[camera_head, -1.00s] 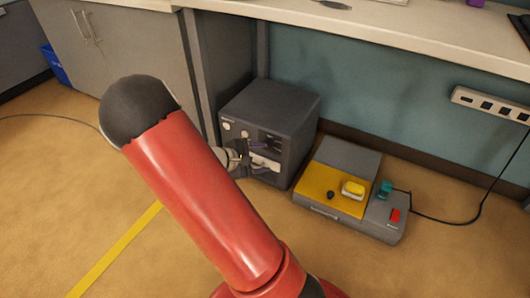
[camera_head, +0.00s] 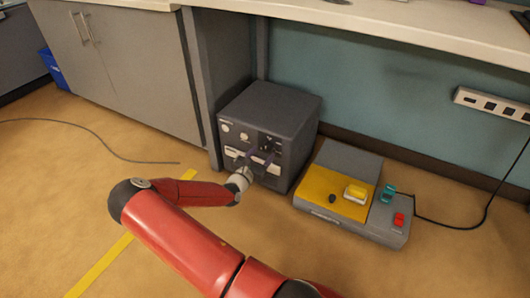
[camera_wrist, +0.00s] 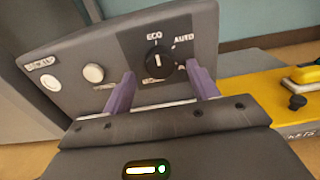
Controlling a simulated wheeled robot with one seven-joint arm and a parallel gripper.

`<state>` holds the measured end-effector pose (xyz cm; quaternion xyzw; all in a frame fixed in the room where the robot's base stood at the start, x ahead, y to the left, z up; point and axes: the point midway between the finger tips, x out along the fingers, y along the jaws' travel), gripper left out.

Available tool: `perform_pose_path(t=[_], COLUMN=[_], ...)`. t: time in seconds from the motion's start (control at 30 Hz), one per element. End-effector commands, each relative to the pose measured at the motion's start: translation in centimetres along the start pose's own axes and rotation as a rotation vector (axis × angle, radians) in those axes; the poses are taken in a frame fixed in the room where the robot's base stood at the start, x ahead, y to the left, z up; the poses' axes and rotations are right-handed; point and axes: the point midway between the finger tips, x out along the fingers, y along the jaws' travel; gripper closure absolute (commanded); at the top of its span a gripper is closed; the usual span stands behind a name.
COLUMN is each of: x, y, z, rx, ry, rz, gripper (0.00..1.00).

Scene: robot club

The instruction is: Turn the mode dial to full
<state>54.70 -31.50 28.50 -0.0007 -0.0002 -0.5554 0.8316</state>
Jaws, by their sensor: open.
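The mode dial (camera_wrist: 158,60) is a round black knob with a white mark on a dark panel. The words ECO and AUTO show above it; a label at its lower left is partly hidden. The dial is on the front of a dark grey cabinet (camera_head: 268,103) on the floor. My gripper (camera_wrist: 160,70) has two purple fingers, apart, one on each side of the dial and slightly below it in the wrist view. Nothing is held between them. Whether they touch the dial cannot be told. In the head view my gripper (camera_head: 256,158) is at the cabinet front.
A white round button (camera_wrist: 93,73) and another round control (camera_wrist: 50,82) sit left of the dial. Right of the cabinet is a grey and yellow unit (camera_head: 318,190) with a yellow block, a teal part and a red switch. A worktop (camera_head: 400,35) overhangs behind.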

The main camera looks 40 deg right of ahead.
Motion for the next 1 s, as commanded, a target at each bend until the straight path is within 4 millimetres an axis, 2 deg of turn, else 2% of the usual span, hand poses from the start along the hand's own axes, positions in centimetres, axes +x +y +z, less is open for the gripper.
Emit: perform_pose_path(t=[0.2,0.53,0.87,0.9,1.0], x=[2.5,3.0,3.0,3.0,3.0], y=[-0.1,0.0,0.0,0.0,0.0], z=[-0.1,0.0,0.0,0.0,0.0], rx=[0.001,0.001,0.001,0.001,0.004], ry=[-0.001,0.001,0.001,0.001,0.001], rz=[-0.002,-0.001,-0.001,-0.001,-0.001], gripper=[0.41,0.41,0.83,0.85,0.85])
